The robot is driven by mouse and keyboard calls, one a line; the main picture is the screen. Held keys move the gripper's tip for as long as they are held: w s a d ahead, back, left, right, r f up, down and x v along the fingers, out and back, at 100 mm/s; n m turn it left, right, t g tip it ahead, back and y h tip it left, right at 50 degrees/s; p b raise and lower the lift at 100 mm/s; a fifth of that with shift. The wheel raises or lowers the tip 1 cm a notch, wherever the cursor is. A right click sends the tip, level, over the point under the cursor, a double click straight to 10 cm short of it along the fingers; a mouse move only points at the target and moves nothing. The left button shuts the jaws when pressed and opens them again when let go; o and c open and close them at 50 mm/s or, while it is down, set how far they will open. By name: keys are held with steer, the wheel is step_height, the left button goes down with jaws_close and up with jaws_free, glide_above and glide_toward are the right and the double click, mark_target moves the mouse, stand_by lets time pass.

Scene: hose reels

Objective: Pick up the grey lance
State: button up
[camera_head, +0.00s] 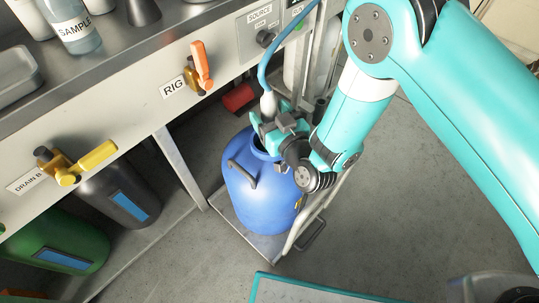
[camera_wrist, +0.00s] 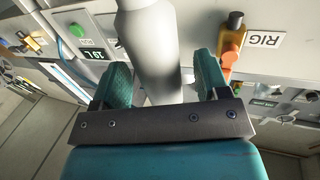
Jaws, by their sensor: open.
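The grey lance (camera_head: 268,103) hangs at the end of a blue hose (camera_head: 265,70), above the mouth of a blue drum (camera_head: 262,190). My gripper (camera_head: 270,128) is at the lance, over the drum's opening. In the wrist view the lance (camera_wrist: 152,50) is a thick pale grey cylinder between my two teal fingers (camera_wrist: 160,78). The fingers are open, with a visible gap on the right side. The lance's lower end is hidden by my gripper and the drum.
The drum stands on a small trolley (camera_head: 285,245) beside a bench with a RIG valve (camera_head: 200,68) and a yellow drain valve (camera_head: 90,163). Green (camera_head: 60,240) and black (camera_head: 118,195) containers stand under the bench.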

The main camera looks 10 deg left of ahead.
steer(key=shift+p+x, duration=0.5)
steer(key=shift+x, duration=0.75)
jaws_close()
steer(key=shift+r, duration=0.15)
step_height(320, 180, up, 44)
steer(key=p, duration=4.1)
